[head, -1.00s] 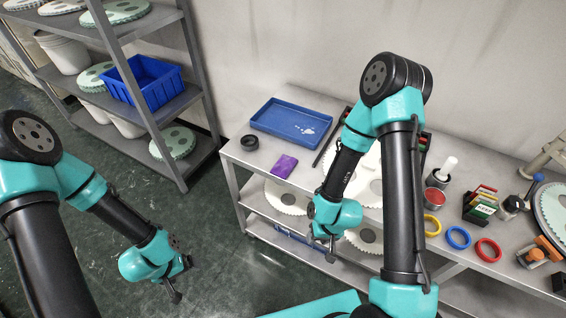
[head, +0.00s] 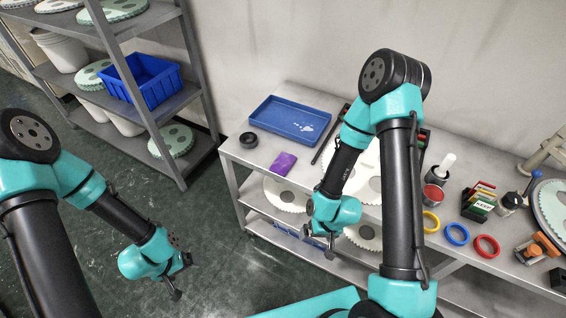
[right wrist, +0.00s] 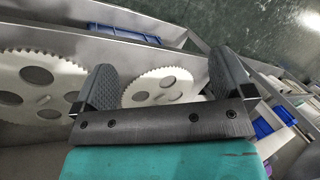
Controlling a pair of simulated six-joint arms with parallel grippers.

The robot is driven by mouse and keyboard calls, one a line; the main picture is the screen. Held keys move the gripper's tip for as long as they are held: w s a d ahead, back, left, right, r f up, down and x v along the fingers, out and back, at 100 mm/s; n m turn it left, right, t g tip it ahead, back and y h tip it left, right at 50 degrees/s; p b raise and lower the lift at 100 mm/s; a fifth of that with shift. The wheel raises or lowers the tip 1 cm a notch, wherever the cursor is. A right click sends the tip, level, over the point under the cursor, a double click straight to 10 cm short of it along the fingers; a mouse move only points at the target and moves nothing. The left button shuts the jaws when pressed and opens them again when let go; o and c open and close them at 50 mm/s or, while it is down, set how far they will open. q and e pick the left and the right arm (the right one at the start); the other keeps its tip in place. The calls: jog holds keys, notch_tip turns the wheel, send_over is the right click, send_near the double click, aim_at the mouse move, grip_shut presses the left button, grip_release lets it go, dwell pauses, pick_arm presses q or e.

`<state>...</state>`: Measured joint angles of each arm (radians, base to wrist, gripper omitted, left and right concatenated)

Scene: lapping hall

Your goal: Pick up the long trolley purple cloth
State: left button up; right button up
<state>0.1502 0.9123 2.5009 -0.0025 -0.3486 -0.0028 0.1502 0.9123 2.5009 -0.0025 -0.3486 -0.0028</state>
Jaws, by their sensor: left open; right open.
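The purple cloth (head: 283,163) lies folded flat on the left end of the long trolley (head: 246,160), in front of the blue tray. My right gripper (head: 331,250) hangs in front of the trolley's front edge, to the right of the cloth and lower in the picture, apart from it. In the right wrist view the right gripper's fingers (right wrist: 165,88) are spread wide with nothing between them. My left gripper (head: 182,280) is open over the green floor, left of the trolley and away from the cloth.
A blue tray (head: 290,119) and a black ring (head: 248,140) lie near the cloth. Yellow, blue and red rings (head: 457,234) lie further right. A grey rack (head: 188,150) with a blue crate (head: 150,82) stands at the left.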

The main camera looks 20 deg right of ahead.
jog(key=w+a+r+m, duration=0.2)
jog(key=w+r, duration=0.4)
jog(key=r, duration=0.1)
jog(key=w+a+r+m+g+h, duration=0.1)
jog(key=w+a+r+m, duration=0.1)
jog(key=w+r, duration=0.4)
jog(key=w+a+r+m, duration=0.2)
jog(key=w+r, duration=0.5)
jog(key=r, duration=0.2)
jog(key=shift+a+r+m+g+h, duration=0.1)
jog(key=shift+a+m+g+h, duration=0.05)
jog(key=shift+m+g+h, duration=0.2)
notch_tip(320, 180, up, 9)
jog(key=h, duration=0.2)
send_over(284, 161)
jog(key=shift+f+t, duration=0.25)
jog(key=shift+t, duration=0.2)
jog(key=shift+s, duration=0.1)
notch_tip(284, 161, down, 12)
jog(key=shift+r, duration=0.25)
jog(key=shift+f, duration=0.4)
